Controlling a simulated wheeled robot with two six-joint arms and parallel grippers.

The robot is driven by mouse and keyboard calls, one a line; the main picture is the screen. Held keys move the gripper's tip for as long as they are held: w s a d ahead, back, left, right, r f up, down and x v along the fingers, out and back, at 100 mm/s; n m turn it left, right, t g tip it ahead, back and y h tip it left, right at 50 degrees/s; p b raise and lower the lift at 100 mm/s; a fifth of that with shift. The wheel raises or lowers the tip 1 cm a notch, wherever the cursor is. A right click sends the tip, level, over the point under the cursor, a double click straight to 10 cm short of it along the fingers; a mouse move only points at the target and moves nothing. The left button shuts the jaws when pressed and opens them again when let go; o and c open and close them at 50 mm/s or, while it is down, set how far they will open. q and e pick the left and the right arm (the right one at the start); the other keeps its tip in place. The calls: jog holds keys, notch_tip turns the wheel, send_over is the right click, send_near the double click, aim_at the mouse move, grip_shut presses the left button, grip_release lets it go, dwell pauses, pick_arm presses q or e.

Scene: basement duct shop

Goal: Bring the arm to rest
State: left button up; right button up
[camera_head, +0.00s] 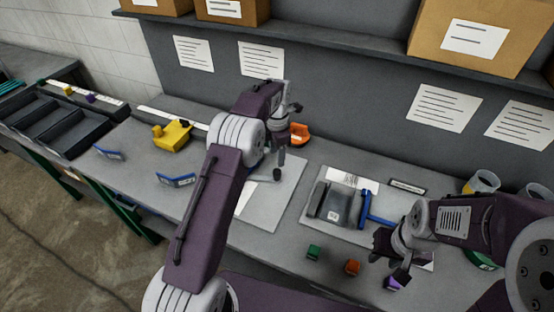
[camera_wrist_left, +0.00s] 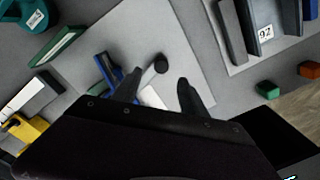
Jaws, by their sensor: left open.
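My left arm rises from the bottom of the head view and bends over the bench. Its gripper (camera_head: 280,168) hangs above a light grey sheet (camera_head: 287,195). In the left wrist view the two fingers of the left gripper (camera_wrist_left: 158,90) stand apart with nothing held between them. Beyond them a grey rod with a dark round end (camera_wrist_left: 160,65) and a blue piece (camera_wrist_left: 112,72) show on the sheet. My right gripper (camera_head: 390,258) is low over the bench at the right, close to a purple cube (camera_head: 394,283); its jaw opening is unclear.
A grey tray-like fixture with blue parts (camera_head: 338,205) sits between the arms. Green (camera_head: 313,252) and orange (camera_head: 352,267) cubes lie in front. A yellow tool (camera_head: 172,135), blue-edged label holders (camera_head: 176,181) and dark bins (camera_head: 45,122) are left. A shelf with boxes (camera_head: 470,35) overhangs the back.

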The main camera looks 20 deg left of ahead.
dwell(0.3)
pick_arm(q)
notch_tip(320, 180, up, 6)
jog(key=r+t, duration=0.1)
jog(key=s+r+m, duration=0.2)
jog(key=s+r, duration=0.1)
jog(key=s, duration=0.6)
jog(key=s+f+m, duration=0.4)
jog(key=s+m, duration=0.5)
jog(key=m, duration=0.2)
jog(key=s+f+m, duration=0.5)
jog(key=s+m, duration=0.4)
jog(key=m, duration=0.3)
jog(key=shift+s+a+f, duration=0.15)
jog(key=shift+s+a, duration=0.15)
jog(key=shift+s, duration=0.1)
